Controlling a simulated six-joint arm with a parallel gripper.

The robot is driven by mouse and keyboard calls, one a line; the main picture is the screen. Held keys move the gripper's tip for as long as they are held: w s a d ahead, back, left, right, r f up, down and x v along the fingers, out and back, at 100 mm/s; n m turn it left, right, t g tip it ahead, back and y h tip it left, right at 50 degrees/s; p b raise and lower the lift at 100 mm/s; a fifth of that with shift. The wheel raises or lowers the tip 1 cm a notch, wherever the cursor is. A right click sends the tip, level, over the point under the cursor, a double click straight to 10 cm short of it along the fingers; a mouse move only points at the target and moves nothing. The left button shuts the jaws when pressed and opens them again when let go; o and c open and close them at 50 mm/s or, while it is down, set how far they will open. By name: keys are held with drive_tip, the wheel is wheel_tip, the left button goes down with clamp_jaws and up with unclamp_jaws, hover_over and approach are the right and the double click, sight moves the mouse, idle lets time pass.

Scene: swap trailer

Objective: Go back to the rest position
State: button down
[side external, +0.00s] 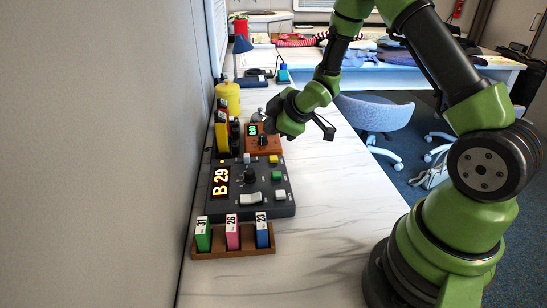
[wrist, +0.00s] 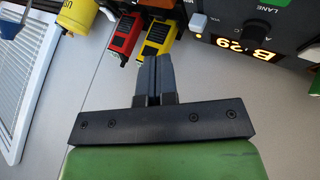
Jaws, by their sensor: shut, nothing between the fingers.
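My gripper (wrist: 153,68) is shut and empty, its two dark fingers together in the wrist view. In the side external view the green wrist of my arm is over the worktop, above the small orange box with a green display, and the fingers are hard to make out there. In the wrist view the fingertips point towards a yellow device (wrist: 160,38) and a red device (wrist: 126,36). Whether they touch these cannot be told.
A dark control panel (side external: 276,206) reading B 29 lies on the white worktop (side external: 335,220). A wooden rack (side external: 206,251) with green, pink and blue tags stands in front. The orange box (side external: 273,144) and a yellow canister (side external: 229,98) stand along the wall. The worktop's right side is clear.

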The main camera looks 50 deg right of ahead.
idle(0.5)
drive_tip(key=s+a+r+m+h, duration=0.1)
drive_tip(key=s+a+r+m, duration=0.2)
drive_tip(key=r, duration=0.4)
drive_tip(key=s+a+r+m, duration=0.1)
drive_tip(key=s+r+m, duration=0.25)
drive_tip(key=r, duration=0.35)
drive_tip(key=s+a+r+m+g+y, duration=0.1)
drive_tip(key=s+a+r+m, duration=0.1)
drive_tip(key=s, duration=0.7)
drive_tip(key=s+a+r+m+g+y, duration=0.1)
drive_tip(key=s+a+r+m+y, duration=0.1)
drive_tip(key=s+a, duration=0.4)
drive_tip(key=s+r+m, duration=0.1)
drive_tip(key=s+m, duration=0.1)
drive_tip(key=shift+s+a+r, duration=0.25)
drive_tip(key=shift+s+a, duration=0.15)
